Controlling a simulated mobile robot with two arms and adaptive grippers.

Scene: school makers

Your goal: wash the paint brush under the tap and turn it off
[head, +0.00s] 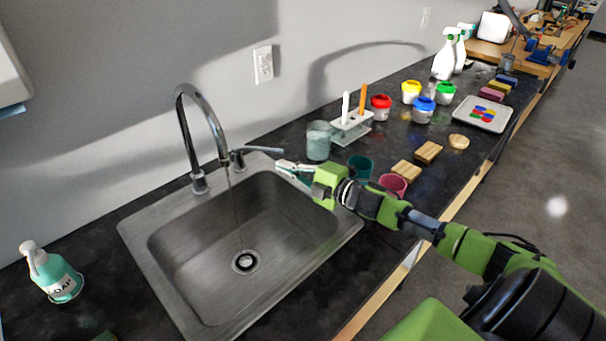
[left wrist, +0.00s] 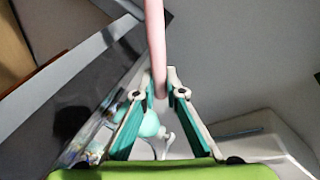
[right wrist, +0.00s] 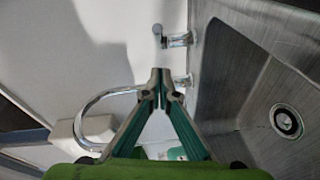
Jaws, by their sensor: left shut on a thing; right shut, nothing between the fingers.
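The tap (head: 213,130) arches over the steel sink (head: 165,240), and a thin stream of water (head: 236,205) falls from it toward the drain. The tap's lever (head: 262,149) stands right of the spout. My right gripper (head: 282,164) is shut and empty beside the lever's end. In the right wrist view its closed tips (right wrist: 160,73) point toward the lever (right wrist: 176,40); contact cannot be told. My left gripper (left wrist: 163,92) is out of the head view and shut on the pink handle of the paint brush (left wrist: 154,40). The bristles are hidden.
A soap bottle (head: 54,272) stands left of the sink. A murky glass jar (head: 318,141), a teal cup (head: 360,167) and a pink cup (head: 393,184) stand right of it. Paint jars (head: 423,109) and a brush holder (head: 351,128) are further back.

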